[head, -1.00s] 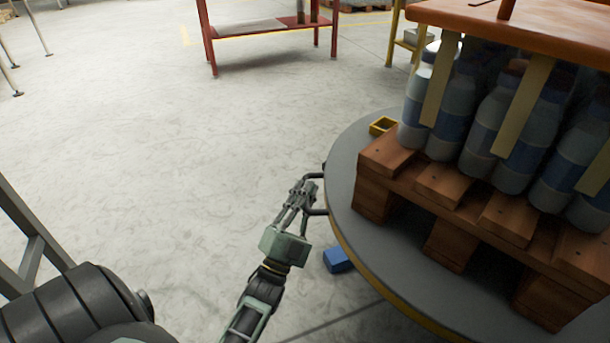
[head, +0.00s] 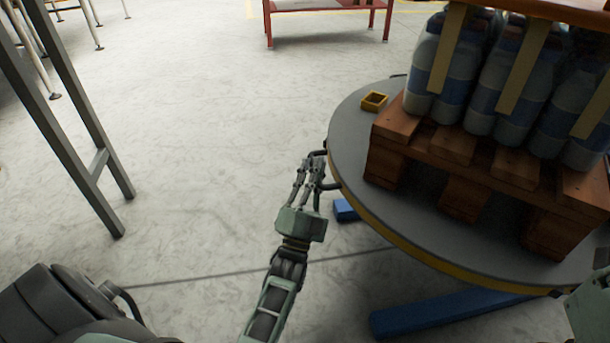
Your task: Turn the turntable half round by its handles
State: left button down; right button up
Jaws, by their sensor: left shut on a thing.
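The round grey turntable (head: 352,150) with a yellow rim fills the right half of the head view. It bears a brown wooden pallet (head: 455,145) loaded with bottles (head: 455,75). My left gripper (head: 314,163) is at the turntable's left edge, its fingers shut on a dark bar handle (head: 329,186) that sticks out from the rim. The fingers hide part of this handle. Another dark handle (head: 398,76) partly shows at the far rim. A green part of my right arm shows at the right edge; its fingers are not visible.
A small yellow open box (head: 374,101) sits on the turntable beside the pallet. Blue feet (head: 450,309) reach out on the floor under the turntable. A dark metal frame (head: 88,130) stands at left and a red bench (head: 325,8) at the back. The floor between is clear.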

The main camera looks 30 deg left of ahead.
pick_arm(q)
jog(key=shift+s+d+f, duration=0.1)
jog(key=shift+s+d, duration=0.1)
jog(key=shift+d, duration=0.05)
jog(key=c, duration=2)
grip_release()
jog(key=shift+c, duration=0.2)
